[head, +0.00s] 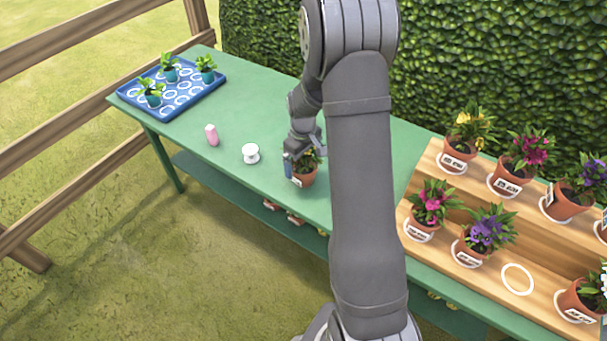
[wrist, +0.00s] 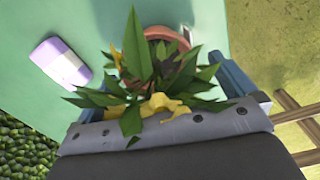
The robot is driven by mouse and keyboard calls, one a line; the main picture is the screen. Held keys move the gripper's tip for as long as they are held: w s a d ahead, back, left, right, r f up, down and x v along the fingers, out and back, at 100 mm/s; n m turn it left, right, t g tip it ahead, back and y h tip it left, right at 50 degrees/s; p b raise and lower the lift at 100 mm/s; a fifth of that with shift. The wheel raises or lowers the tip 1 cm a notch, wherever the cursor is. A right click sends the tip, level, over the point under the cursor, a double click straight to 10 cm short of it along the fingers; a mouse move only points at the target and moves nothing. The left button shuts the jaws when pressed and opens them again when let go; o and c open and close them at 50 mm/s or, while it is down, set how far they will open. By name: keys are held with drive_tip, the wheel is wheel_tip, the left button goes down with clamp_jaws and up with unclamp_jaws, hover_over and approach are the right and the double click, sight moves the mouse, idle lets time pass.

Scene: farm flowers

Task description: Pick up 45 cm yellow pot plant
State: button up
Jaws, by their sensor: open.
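A yellow-flowered plant in a terracotta pot (head: 304,177) with a white label stands on the green table near its front edge. Its label is too small to read. My gripper (head: 301,163) is open and low over this plant, with one blue finger beside the pot's left side. In the wrist view, the leaves and yellow flowers (wrist: 160,85) rise between the two blue fingers, and the pot's rim (wrist: 165,34) shows beyond. The fingertips are partly hidden by leaves, so I cannot tell if they touch the pot. Another yellow plant (head: 468,128) stands on the wooden stand's upper step.
The wooden stand (head: 488,275) at right holds several pink and purple potted plants and one empty white ring (head: 517,279). A white round object (head: 250,153) and a pink bottle (head: 212,135) stand left of my gripper. A blue tray (head: 212,97) with seedlings is far left.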

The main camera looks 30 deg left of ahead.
sight(303, 169)
wheel_tip(303, 169, down, 5)
drive_tip(key=shift+w, duration=0.15)
drive_tip(key=shift+c, duration=0.4)
drive_tip(key=c, duration=1.2)
drive_tip(key=shift+r, duration=0.15)
